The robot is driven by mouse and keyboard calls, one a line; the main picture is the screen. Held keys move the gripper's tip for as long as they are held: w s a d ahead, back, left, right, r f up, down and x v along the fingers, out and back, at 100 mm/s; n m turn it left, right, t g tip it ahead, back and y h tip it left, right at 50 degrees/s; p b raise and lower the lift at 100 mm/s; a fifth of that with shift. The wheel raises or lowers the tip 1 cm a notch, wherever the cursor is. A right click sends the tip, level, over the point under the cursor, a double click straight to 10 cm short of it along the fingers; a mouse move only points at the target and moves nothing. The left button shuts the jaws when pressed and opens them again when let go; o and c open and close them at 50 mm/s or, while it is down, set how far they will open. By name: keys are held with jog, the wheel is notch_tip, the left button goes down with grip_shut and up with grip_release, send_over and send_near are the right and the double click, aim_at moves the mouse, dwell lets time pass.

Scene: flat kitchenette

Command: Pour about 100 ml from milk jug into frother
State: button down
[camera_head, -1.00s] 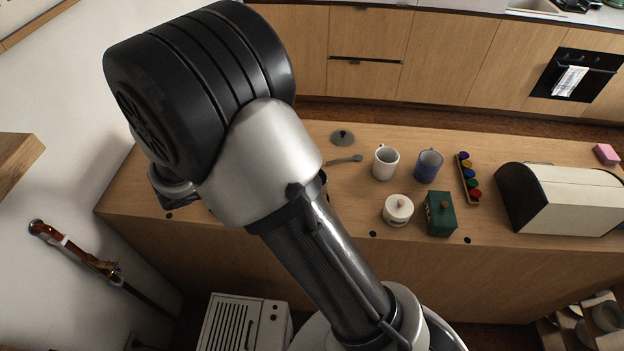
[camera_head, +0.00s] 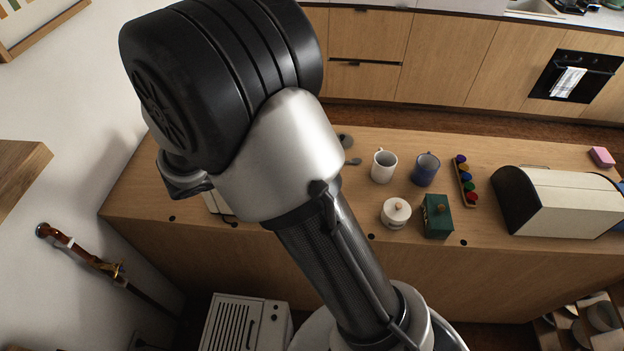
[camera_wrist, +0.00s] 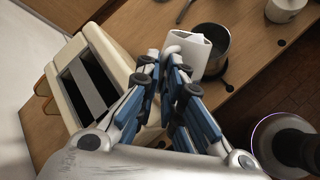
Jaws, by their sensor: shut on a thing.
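The milk jug (camera_wrist: 192,52), white with a curved handle, is in my gripper (camera_wrist: 172,76) in the wrist view. My blue and grey fingers are shut on its handle. A dark, round, open vessel, apparently the frother (camera_wrist: 220,48), stands on the counter just beyond the jug. The jug overlaps the frother's near left rim in this view; I cannot tell whether they touch. The jug looks tilted, but any milk flow cannot be seen. In the head view my arm hides the gripper, jug and frother.
A cream toaster-like appliance (camera_wrist: 112,62) stands close left of my fingers. On the counter are a white mug (camera_head: 384,168), blue mug (camera_head: 426,172), white lidded pot (camera_head: 396,214), green box (camera_head: 437,222), colourful capsule rack (camera_head: 460,172) and bread box (camera_head: 565,210).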

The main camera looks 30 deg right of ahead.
jog(key=shift+d+r+p, duration=0.15)
jog(key=shift+r+p, duration=0.25)
jog(key=shift+r, duration=0.2)
jog(key=shift+f, duration=0.1)
jog(key=shift+s+d+m+y, duration=0.15)
jog(key=shift+d+m+y, duration=0.35)
jog(key=shift+y, duration=0.4)
jog(key=shift+s+d+f+y+b, duration=0.15)
jog(key=shift+d+f+y+b, duration=0.55)
jog(key=shift+f+b, duration=0.15)
jog(key=shift+a, duration=0.1)
